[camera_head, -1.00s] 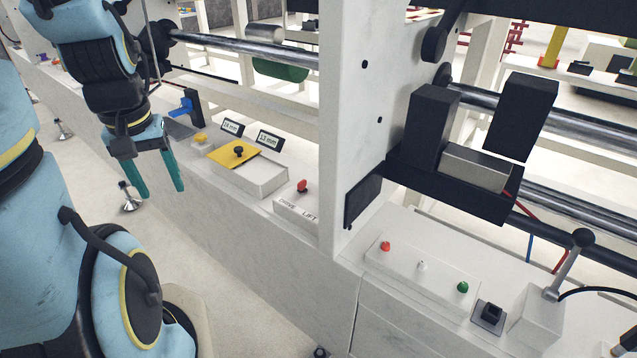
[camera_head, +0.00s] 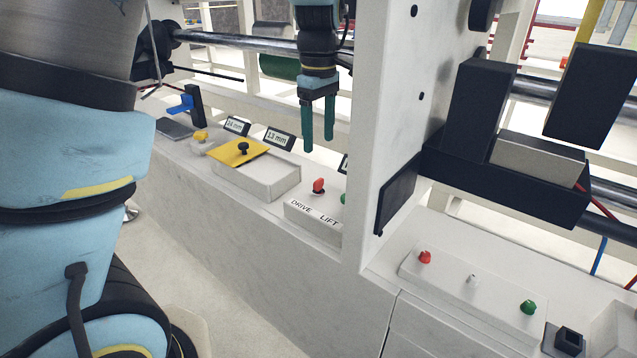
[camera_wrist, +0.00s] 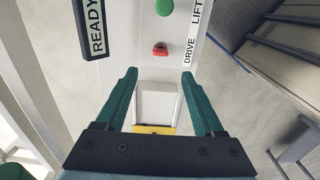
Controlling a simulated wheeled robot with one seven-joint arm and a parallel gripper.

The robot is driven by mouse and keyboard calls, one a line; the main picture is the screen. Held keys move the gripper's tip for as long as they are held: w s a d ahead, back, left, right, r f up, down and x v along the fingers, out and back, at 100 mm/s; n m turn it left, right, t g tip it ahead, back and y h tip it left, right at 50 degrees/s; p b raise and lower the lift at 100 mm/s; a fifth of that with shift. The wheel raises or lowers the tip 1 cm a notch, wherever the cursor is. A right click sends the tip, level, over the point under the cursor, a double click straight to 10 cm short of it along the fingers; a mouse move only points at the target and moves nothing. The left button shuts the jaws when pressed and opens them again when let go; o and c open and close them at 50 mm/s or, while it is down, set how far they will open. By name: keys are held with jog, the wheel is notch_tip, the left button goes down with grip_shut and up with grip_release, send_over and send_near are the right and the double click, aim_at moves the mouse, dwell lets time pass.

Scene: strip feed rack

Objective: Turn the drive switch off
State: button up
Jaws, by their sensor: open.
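The drive switch is a red knob (camera_head: 319,186) on a white box labelled DRIVE and LIFT (camera_head: 315,213). In the wrist view the red knob (camera_wrist: 160,49) lies beyond my fingertips, near the DRIVE label. A green knob (camera_wrist: 164,7) is beside it by the LIFT label, partly hidden by the white post in the head view. My gripper (camera_head: 318,146) points down above the switch box, its two green fingers apart and empty. In the wrist view my gripper (camera_wrist: 158,75) is also open, with the red knob apart from it.
A yellow plate with a black knob (camera_head: 243,148) sits on a white box to the left, near two small mm displays (camera_head: 279,138). The tall white post (camera_head: 385,120) stands close on the right. A panel with red, white and green buttons (camera_head: 472,288) lies beyond it.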

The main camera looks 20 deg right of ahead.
aim_at(319, 180)
notch_tip(319, 180, down, 10)
jog(key=shift+f, duration=0.2)
dwell(0.3)
grip_shut()
dwell(0.4)
